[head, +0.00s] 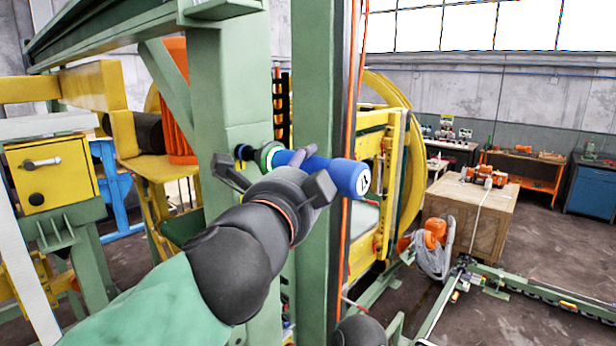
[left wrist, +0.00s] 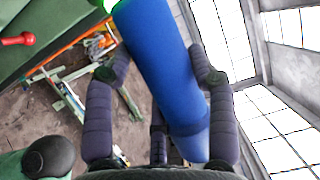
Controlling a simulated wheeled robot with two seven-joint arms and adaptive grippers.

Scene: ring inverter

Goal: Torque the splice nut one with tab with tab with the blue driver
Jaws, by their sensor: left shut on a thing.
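The blue driver (head: 345,177) is a thick blue cylinder lying roughly level across the front of a green column, with a white mark on its near end. It also fills the middle of the left wrist view (left wrist: 160,50). My left gripper (head: 292,171) is shut around the driver's body, with fingers on both sides of it. The driver's far end has a green and white ring (head: 268,156) and points left toward a small dark round fitting (head: 243,152) beside the column. I cannot tell whether they touch, or whether this fitting is the splice nut. My right gripper is not in view.
The green column (head: 234,60) and a second green post (head: 318,90) stand close to my left gripper. A yellow box with a handle (head: 45,172) is at the left. A wooden crate (head: 477,215) and a blue cabinet (head: 590,184) stand far right, with open floor between.

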